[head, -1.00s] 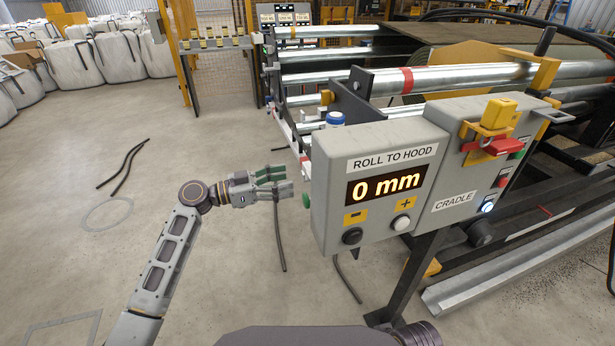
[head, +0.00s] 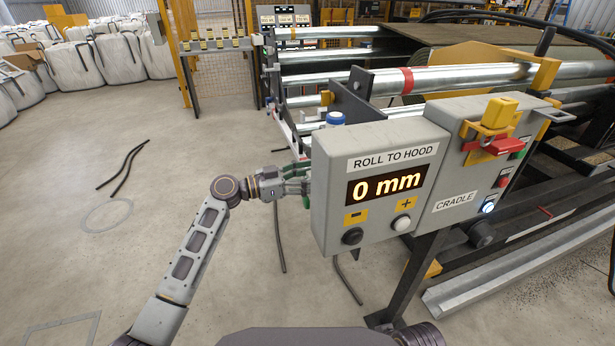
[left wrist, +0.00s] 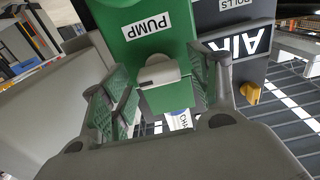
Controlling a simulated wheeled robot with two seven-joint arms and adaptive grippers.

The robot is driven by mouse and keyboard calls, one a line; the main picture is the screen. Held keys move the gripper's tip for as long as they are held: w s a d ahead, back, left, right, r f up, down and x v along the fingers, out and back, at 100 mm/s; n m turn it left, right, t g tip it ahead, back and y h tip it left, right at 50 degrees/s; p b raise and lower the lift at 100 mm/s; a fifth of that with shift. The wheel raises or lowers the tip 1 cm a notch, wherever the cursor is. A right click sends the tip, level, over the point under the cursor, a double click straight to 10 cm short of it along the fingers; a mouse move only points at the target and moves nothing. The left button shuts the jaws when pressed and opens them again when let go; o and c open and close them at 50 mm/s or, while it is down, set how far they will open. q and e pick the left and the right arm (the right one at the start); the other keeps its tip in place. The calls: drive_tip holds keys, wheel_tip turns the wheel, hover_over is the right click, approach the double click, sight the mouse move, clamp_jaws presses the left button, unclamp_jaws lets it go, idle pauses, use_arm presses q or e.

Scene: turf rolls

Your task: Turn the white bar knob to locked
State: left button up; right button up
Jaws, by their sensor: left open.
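In the left wrist view, a pale grey-white bar knob (left wrist: 160,72) sits on the front of a green box labelled PUMP (left wrist: 143,30). My left gripper (left wrist: 158,88) is open, with its green-padded fingers on either side of the knob. Contact between the pads and the knob cannot be made out. In the head view, my left gripper (head: 294,182) reaches to the left side of the grey display box, which hides most of the green box and the knob. My right gripper is not in view.
The grey box (head: 325,215) reading "ROLL TO HOOD 0 mm" stands just right of my gripper. A CRADLE box (head: 452,206) with a red switch adjoins it. In the wrist view, a yellow knob (left wrist: 250,93) sits below a lit AIR sign (left wrist: 243,44). Floor at left is mostly clear.

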use_arm(q)
drive_tip(key=c, duration=1)
